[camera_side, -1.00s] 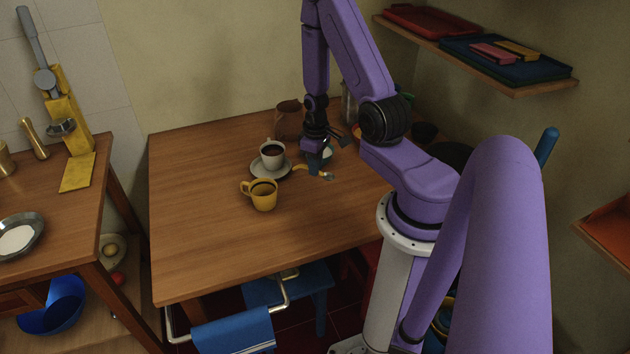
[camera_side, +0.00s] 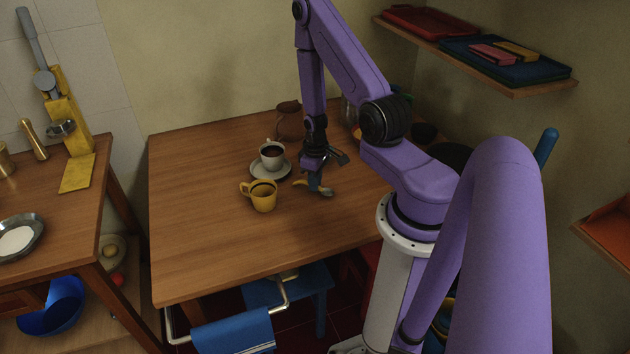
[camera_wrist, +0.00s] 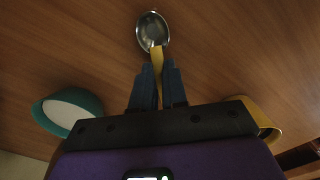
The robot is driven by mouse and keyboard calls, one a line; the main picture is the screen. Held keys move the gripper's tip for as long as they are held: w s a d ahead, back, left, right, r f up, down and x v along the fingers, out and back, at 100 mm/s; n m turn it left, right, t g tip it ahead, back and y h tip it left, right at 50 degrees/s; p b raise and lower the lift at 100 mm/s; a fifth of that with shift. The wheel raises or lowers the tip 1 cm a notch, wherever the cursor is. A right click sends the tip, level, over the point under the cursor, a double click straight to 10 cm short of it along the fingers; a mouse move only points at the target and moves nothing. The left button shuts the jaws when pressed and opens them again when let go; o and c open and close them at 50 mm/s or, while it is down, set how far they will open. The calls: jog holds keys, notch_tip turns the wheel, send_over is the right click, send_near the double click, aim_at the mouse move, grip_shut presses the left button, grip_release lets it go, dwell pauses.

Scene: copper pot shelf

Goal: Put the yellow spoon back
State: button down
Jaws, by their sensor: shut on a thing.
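The yellow spoon has a yellow handle (camera_wrist: 157,62) and a metal bowl (camera_wrist: 152,32). My gripper (camera_wrist: 157,75) is shut on its handle, with one blue finger on each side, and the bowl points away from the wrist. In the side view my gripper (camera_side: 315,184) is low over the right part of the table, right of the yellow mug. There the spoon (camera_side: 327,191) shows only small at the fingertips. I cannot tell whether the spoon touches the table.
A brown pot (camera_side: 290,121) stands behind. A teal-rimmed bowl (camera_wrist: 88,104) shows in the wrist view. The table's left and front are clear.

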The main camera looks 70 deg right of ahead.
jog(key=shift+f, duration=0.15)
jog(key=c, duration=1.2)
grip_release()
jog(key=shift+o, duration=0.2)
